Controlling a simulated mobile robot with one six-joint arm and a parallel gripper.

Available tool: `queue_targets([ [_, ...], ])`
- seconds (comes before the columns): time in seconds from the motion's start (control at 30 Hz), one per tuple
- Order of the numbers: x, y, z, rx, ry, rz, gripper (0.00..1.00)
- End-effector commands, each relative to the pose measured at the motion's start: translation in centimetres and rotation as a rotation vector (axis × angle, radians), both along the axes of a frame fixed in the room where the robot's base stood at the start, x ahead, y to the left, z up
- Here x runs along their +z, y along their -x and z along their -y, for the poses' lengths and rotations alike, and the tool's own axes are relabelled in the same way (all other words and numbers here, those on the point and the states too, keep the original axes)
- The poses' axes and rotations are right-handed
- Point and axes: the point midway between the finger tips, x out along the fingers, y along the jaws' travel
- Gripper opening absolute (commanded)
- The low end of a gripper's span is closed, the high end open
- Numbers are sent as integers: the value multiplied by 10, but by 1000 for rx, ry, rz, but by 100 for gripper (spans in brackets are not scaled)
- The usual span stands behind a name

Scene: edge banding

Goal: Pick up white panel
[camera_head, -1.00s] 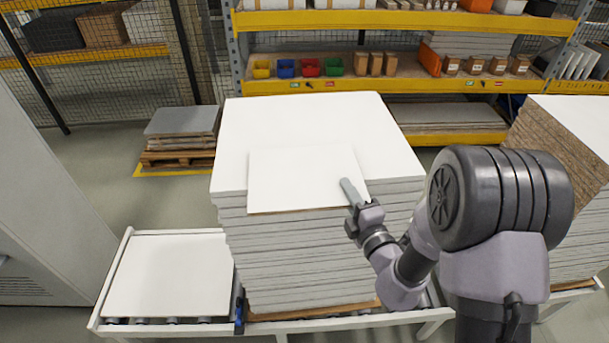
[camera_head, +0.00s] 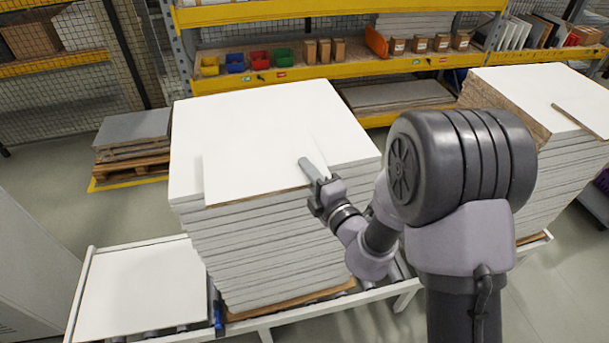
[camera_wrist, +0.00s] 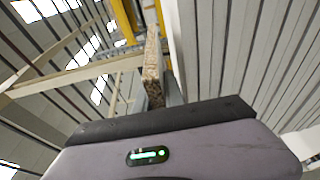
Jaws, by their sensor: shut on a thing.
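A white panel (camera_head: 255,160) with a brown front edge lies at the top of a tall stack of white panels (camera_head: 270,240), in the head view. It sits flat or nearly flat; I cannot tell whether it is clear of the stack. My gripper (camera_head: 308,168) is shut on the panel's front edge near its right side, with one grey finger across its top face. In the wrist view the panel's brown chipboard edge (camera_wrist: 152,70) runs up from my gripper, and the lower finger is mostly hidden.
A single white panel (camera_head: 142,288) lies on the roller conveyor at left. Another panel stack (camera_head: 540,165) stands at right with a brown strip (camera_head: 580,121) on top. A shelf (camera_head: 330,77) with coloured bins is behind. A low pallet of grey boards (camera_head: 133,140) stands at left.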

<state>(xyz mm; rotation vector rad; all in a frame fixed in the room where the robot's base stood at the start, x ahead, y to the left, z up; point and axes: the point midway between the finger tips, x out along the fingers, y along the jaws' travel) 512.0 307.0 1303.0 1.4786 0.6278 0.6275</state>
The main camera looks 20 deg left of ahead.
Motion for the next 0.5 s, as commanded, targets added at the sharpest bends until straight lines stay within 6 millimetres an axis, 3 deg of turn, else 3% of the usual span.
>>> queue_targets([
  [0.27, 7, -3, 54, -7, -3, 1, 0],
  [0.5, 13, -4, 122, -8, -2, 2, 0],
])
